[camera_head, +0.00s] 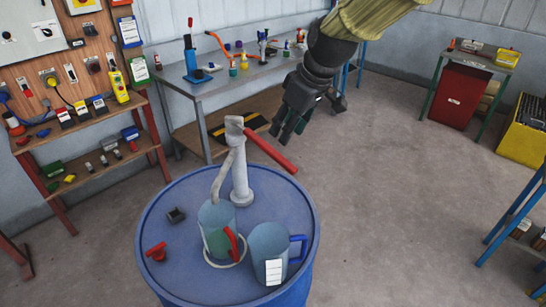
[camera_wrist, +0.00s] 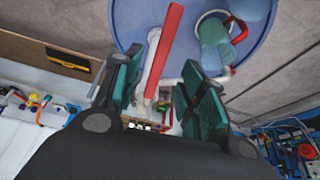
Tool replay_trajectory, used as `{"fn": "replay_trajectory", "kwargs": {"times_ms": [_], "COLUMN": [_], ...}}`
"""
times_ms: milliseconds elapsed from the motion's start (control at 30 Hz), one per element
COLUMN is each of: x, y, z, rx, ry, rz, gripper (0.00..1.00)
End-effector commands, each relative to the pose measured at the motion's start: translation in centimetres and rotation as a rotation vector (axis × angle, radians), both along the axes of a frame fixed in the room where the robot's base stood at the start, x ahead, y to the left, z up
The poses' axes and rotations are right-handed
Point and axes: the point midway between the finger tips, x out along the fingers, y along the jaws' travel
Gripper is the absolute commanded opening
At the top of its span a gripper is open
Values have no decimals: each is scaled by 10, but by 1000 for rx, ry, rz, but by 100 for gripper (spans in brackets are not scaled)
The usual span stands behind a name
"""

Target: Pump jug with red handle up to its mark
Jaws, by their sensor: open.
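A blue drum (camera_head: 165,222) carries a hand pump (camera_head: 239,180) with a pale upright column and a red lever (camera_head: 272,152) sloping down to the right. The pump's spout (camera_head: 220,180) bends down over the jug with red handle (camera_head: 213,232), which stands upright on the drum top. Its lower part looks greenish; I cannot make out its mark or liquid level. My gripper (camera_head: 287,127) is open and empty, behind and above the lever. In the wrist view, the red lever (camera_wrist: 164,50) shows between and beyond the open fingers (camera_wrist: 158,95), apparently not gripped; contact cannot be told.
A jug with a blue handle (camera_head: 266,243) and white label stands right of the red-handled one. A red cap-like part (camera_head: 156,252) and a small dark block (camera_head: 176,215) lie on the drum's left. A workbench (camera_head: 220,78) stands behind.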

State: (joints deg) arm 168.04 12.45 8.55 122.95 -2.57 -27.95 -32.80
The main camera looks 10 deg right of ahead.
Motion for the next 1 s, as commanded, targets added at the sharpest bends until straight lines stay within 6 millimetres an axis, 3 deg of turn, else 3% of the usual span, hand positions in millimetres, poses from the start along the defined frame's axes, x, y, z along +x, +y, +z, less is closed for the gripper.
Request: {"fn": "replay_trajectory", "kwargs": {"times_ms": [167,1000], "x": [3,29], "y": [3,24], "z": [-8,-91], "rx": [-1,-1], "ry": [2,1], "rz": [2,0], "gripper": [41,41]}}
